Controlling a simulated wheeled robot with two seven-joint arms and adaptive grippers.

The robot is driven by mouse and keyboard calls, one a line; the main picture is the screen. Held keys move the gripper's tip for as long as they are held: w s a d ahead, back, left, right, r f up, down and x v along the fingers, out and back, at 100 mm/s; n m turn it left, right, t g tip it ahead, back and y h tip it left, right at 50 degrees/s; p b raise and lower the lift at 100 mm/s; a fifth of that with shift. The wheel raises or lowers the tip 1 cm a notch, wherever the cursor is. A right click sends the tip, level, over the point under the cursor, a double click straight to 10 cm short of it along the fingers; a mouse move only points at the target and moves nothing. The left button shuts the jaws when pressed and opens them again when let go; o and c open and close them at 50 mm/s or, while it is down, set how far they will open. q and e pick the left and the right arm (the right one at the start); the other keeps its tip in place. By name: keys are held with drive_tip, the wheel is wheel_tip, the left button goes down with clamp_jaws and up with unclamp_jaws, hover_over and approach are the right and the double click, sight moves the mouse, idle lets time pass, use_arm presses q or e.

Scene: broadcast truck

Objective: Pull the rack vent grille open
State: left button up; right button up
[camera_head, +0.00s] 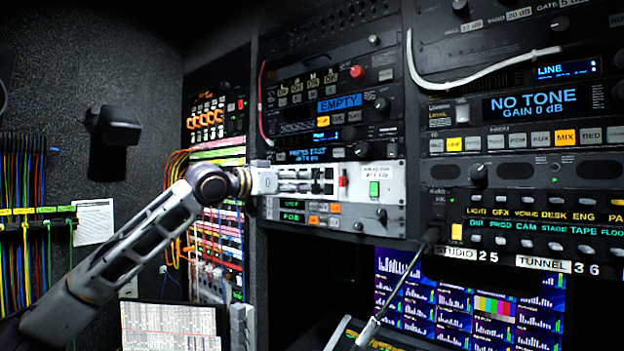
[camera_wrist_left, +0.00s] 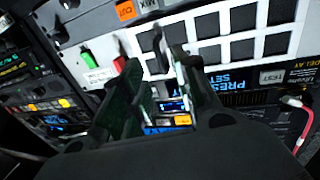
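The vent grille appears to be the pale panel with dark rectangular openings (camera_head: 322,180) in the middle rack; it also fills the upper right of the left wrist view (camera_wrist_left: 226,36). It looks flush with the rack face. My left gripper (camera_head: 272,181) is at the left end of this panel and covers part of it. In the left wrist view, its two dark fingers (camera_wrist_left: 158,75) stand apart with a gap between them. Thin dark parts show near the fingertips; I cannot tell whether they touch.
A white cable (camera_head: 485,70) hangs across the right rack, and a red cable (camera_head: 262,100) runs down the rack's left edge. Monitors (camera_head: 470,305) are at lower right.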

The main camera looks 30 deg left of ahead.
sight(312, 182)
use_arm(q)
drive_tip(key=shift+p+x, duration=0.8)
drive_tip(key=shift+x, duration=1.9)
drive_tip(key=shift+c, duration=0.5)
clamp_jaws()
use_arm(e)
wheel_tip(312, 182, up, 2)
drive_tip(key=shift+w, duration=0.1)
drive_tip(key=shift+d, duration=0.15)
